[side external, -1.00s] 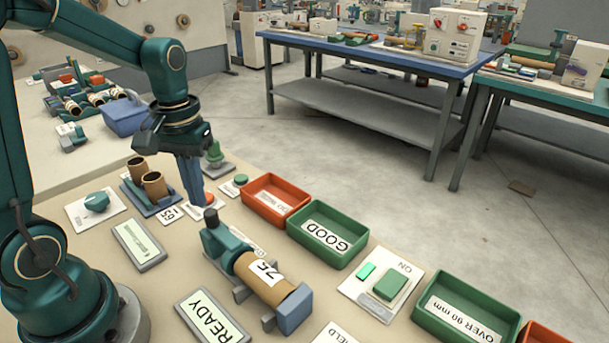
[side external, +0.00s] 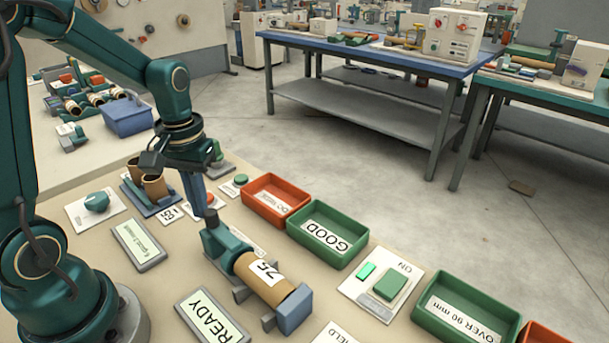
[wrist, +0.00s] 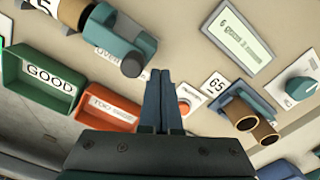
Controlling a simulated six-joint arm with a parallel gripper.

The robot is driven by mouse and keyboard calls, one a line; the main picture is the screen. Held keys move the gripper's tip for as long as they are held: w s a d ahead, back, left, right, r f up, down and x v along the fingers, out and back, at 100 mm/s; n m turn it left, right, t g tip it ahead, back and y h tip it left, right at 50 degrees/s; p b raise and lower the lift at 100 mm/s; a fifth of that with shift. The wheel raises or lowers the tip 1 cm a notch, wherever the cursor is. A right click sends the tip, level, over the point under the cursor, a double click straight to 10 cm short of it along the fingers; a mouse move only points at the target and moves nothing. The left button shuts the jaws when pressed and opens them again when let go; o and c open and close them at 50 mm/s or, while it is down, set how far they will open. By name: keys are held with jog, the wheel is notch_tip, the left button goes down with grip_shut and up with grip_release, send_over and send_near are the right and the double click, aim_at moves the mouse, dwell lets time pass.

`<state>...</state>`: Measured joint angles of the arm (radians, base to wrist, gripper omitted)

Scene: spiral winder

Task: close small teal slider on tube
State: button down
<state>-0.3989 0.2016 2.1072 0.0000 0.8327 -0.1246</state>
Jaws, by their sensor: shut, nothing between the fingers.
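The brown tube (side external: 262,281) with a "75" label lies in a grey cradle in the side view. A teal slider block (side external: 228,248) with a dark round knob (side external: 210,217) sits at the tube's upper-left end. A blue-grey block (side external: 295,310) stands at its other end. My gripper (side external: 206,208) is shut and points down close behind the knob, with nothing between its fingers. In the wrist view the fingertips (wrist: 160,74) are beside the knob (wrist: 132,63) and the slider (wrist: 112,30). I cannot tell whether they touch.
A red tray (side external: 276,199) and a green GOOD tray (side external: 327,239) stand behind the tube. Two short tubes (side external: 154,186) stand in a holder at left. A display (side external: 138,244), a READY panel (side external: 213,320) and a green-button plate (side external: 382,285) lie around the cradle.

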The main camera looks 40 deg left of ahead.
jog(key=shift+d, duration=1.25)
dwell(1.1)
jog(key=shift+a, duration=0.2)
jog(key=shift+a, duration=0.45)
notch_tip(320, 180, up, 7)
dwell(0.8)
jog(key=shift+d, duration=0.1)
